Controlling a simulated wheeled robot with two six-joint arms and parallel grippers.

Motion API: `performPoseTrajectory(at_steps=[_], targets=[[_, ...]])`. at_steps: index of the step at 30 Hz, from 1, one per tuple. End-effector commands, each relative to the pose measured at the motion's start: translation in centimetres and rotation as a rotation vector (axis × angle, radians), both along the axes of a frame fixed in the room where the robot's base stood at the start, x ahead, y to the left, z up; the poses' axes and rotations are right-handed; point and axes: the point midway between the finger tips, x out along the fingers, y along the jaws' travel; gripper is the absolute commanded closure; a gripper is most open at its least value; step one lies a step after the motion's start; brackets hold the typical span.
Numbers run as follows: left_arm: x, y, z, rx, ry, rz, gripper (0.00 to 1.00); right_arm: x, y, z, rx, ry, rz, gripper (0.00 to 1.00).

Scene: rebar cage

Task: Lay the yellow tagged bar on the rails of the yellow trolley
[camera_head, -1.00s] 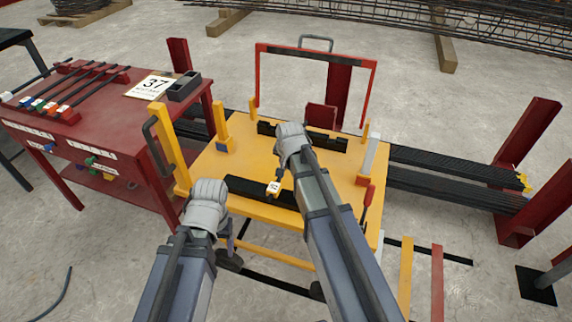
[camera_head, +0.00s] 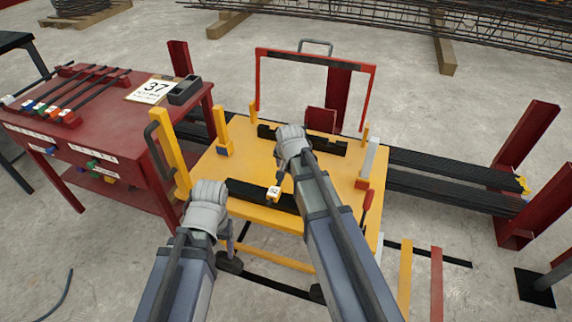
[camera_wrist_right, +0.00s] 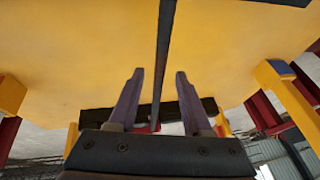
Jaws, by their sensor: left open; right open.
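The yellow trolley (camera_head: 255,160) stands ahead of me, with a black front rail (camera_head: 245,190) and a black rear rail (camera_head: 335,146) on its top. The bar's yellow tag (camera_head: 274,194) shows at the front rail. The dark bar (camera_wrist_right: 164,50) runs between the spread fingers of my right gripper (camera_wrist_right: 155,95), which is open around it. In the head view the right gripper (camera_head: 291,140) is over the trolley top and its arm hides much of the bar. The bar appears to lie across the rails. My left gripper (camera_head: 207,195) is open and empty at the trolley's front left corner.
A red table (camera_head: 130,125) on the left holds several tagged bars (camera_head: 65,92), a number 37 sign (camera_head: 153,91) and a dark box (camera_head: 185,90). Yellow posts (camera_head: 168,145) and a red-black frame (camera_head: 316,58) rise around the trolley. Long bar bundles (camera_head: 450,170) lie to its right.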

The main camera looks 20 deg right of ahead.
Motion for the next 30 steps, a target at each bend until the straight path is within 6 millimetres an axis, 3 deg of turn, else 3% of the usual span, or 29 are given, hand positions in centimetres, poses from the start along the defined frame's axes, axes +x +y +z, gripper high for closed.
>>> performPoseTrajectory(at_steps=[1,18,26,28,30], targets=[[0.0,0.0,1.1,0.0,0.0,0.0,0.3,-0.4,0.0,1.1,0.0,0.0,0.0,0.51],[0.0,0.0,9.2,0.0,0.0,0.0,0.3,-4.1,0.6,9.2,0.0,0.0,0.001,0.51],[0.0,0.0,9.8,0.0,0.0,0.0,0.3,-4.6,0.8,9.8,-0.001,0.001,0.003,0.51],[0.0,0.0,9.8,0.0,0.0,0.0,0.3,-5.4,1.7,9.6,-0.013,0.024,0.043,0.51],[0.0,0.0,9.8,0.0,0.0,0.0,0.3,-7.8,4.0,9.1,-0.046,0.087,0.153,0.51]])
